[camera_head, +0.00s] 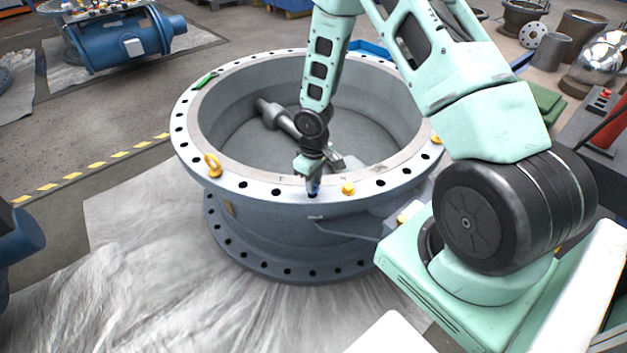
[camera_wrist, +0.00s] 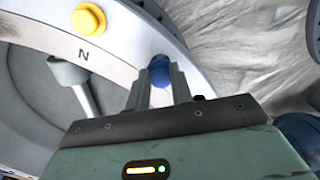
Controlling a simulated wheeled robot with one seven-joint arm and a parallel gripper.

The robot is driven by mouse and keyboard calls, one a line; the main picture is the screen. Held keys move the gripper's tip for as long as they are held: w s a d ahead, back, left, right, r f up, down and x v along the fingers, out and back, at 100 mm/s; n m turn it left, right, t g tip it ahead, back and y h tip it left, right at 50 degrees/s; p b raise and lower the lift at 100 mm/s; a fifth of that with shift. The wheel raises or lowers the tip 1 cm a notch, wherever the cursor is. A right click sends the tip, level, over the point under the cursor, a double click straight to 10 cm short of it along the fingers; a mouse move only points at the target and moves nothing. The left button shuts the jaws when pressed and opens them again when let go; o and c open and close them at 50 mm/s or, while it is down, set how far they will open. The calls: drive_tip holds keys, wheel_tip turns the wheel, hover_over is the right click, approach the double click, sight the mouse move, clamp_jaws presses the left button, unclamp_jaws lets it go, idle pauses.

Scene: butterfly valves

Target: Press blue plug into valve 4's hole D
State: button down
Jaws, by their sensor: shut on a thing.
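A large grey butterfly valve (camera_head: 330,215) lies with its flange ring facing up, with holes around the rim. My gripper (camera_head: 313,188) is over the near part of the rim, pointing down. It is shut on the blue plug (camera_wrist: 160,72), which shows between the fingers in the wrist view and as a small blue spot (camera_head: 313,188) in the head view. The plug is at the flange face, close to a rim hole. I cannot tell whether its tip is inside the hole. A letter N is marked on the flange in the wrist view; no D is readable.
A yellow plug (camera_head: 348,189) sits on the rim just right of my gripper; it also shows in the wrist view (camera_wrist: 89,19). A yellow eyebolt (camera_head: 213,165) stands on the rim at left, and a green item (camera_head: 205,80) lies at the far left rim.

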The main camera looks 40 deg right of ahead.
drive_tip(key=shift+f+b, duration=0.4)
drive_tip(key=shift+f, duration=0.5)
idle(1.5)
drive_tip(key=shift+f, duration=0.25)
drive_tip(key=c, duration=0.7)
unclamp_jaws()
drive_tip(key=shift+o, duration=0.2)
drive_tip(key=shift+r+p, duration=2.55)
drive_tip(key=shift+r, duration=0.5)
